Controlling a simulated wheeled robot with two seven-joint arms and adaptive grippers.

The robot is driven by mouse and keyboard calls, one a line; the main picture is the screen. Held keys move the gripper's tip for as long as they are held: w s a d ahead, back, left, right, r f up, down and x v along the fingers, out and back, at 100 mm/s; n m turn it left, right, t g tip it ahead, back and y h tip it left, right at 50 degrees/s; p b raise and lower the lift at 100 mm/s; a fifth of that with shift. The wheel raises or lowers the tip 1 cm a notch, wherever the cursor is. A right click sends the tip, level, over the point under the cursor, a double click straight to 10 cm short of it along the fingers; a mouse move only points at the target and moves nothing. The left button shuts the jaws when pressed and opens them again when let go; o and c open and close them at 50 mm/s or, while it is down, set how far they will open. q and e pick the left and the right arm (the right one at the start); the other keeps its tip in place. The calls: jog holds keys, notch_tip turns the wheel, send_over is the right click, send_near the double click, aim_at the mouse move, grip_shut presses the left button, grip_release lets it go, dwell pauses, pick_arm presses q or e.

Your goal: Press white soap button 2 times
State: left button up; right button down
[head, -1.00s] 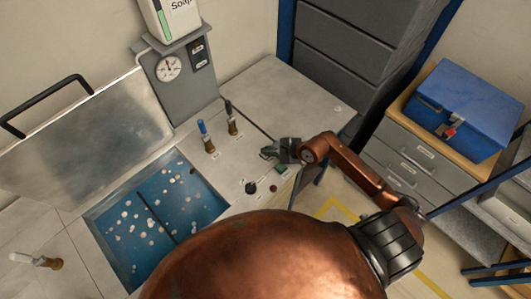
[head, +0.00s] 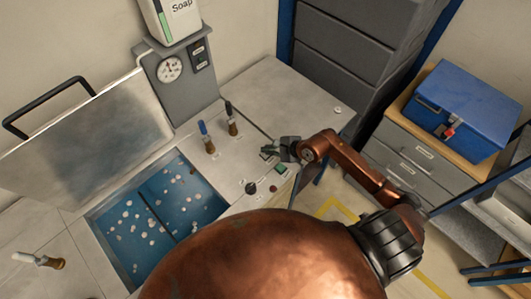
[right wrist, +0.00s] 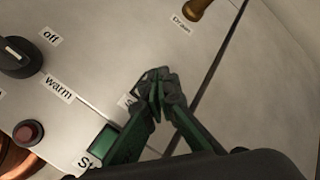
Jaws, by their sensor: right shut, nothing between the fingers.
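My right gripper (head: 268,152) is shut and empty, low over the bench's control panel, with its fingertips pointing down at the panel. In the right wrist view its fingertips (right wrist: 158,92) cover the spot beside a partly hidden label (right wrist: 127,102) that starts with "S". I cannot make out a white button there; the fingers hide that spot. I cannot tell whether the fingertips touch the panel. The soap dispenser (head: 172,18) is mounted above a grey gauge post (head: 180,90). My left gripper is not in view.
A green button (right wrist: 103,142), a red button (right wrist: 27,132) and a black knob (right wrist: 18,57) sit close to the gripper. Taps (head: 233,122) stand behind it. An open basin (head: 150,230) lies to the left, its lid (head: 85,140) raised. The bench's back right is mostly clear.

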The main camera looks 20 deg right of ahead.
jog(key=shift+r+p, duration=1.65)
jog(key=shift+r, duration=0.95)
